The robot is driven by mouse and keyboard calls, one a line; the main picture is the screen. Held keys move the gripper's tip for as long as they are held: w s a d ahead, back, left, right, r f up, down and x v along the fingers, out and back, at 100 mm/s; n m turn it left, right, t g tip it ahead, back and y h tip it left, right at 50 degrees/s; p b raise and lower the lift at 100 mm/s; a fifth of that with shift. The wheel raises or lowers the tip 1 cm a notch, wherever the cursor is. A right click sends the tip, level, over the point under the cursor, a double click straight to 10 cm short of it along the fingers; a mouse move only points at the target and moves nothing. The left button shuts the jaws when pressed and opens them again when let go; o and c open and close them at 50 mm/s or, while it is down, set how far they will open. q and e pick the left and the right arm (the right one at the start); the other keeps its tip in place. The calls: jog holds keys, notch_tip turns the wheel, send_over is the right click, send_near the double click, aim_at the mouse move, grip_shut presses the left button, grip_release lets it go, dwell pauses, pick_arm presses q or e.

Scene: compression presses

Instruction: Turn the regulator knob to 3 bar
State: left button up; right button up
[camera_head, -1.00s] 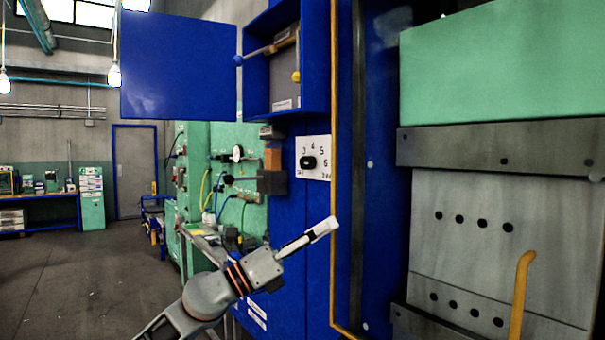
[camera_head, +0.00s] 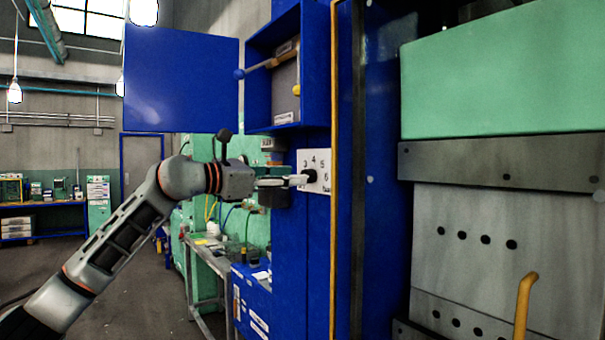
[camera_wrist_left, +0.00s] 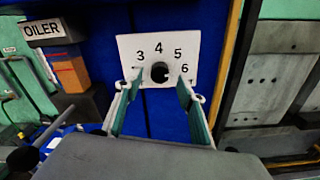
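The regulator knob (camera_wrist_left: 160,72) is a round black knob on a white dial plate (camera_wrist_left: 185,45) marked 3, 4, 5 and 6. Its white mark appears to point to the right side, towards the 6. In the head view the knob (camera_head: 309,176) is partly hidden beside my left gripper (camera_head: 298,181). In the left wrist view my left gripper (camera_wrist_left: 157,88) is open, its two fingers apart on either side below the knob. Whether a finger touches the knob cannot be told. My right gripper is not in view.
An open blue cabinet (camera_head: 254,90) with its door swung left is above the dial. A yellow edge strip (camera_head: 334,250) runs just right of the dial plate. An orange block and the OILER label (camera_wrist_left: 42,29) are to the left.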

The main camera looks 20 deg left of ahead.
pick_arm(q)
jog(key=shift+p+x, duration=0.45)
jog(key=shift+x, duration=1.7)
jog(key=c, duration=1.1)
jog(key=n, duration=2.6)
jog(key=shift+w+a+f+n, duration=0.1)
jog(key=shift+a+f+n, duration=0.05)
jog(key=shift+f+n, duration=0.15)
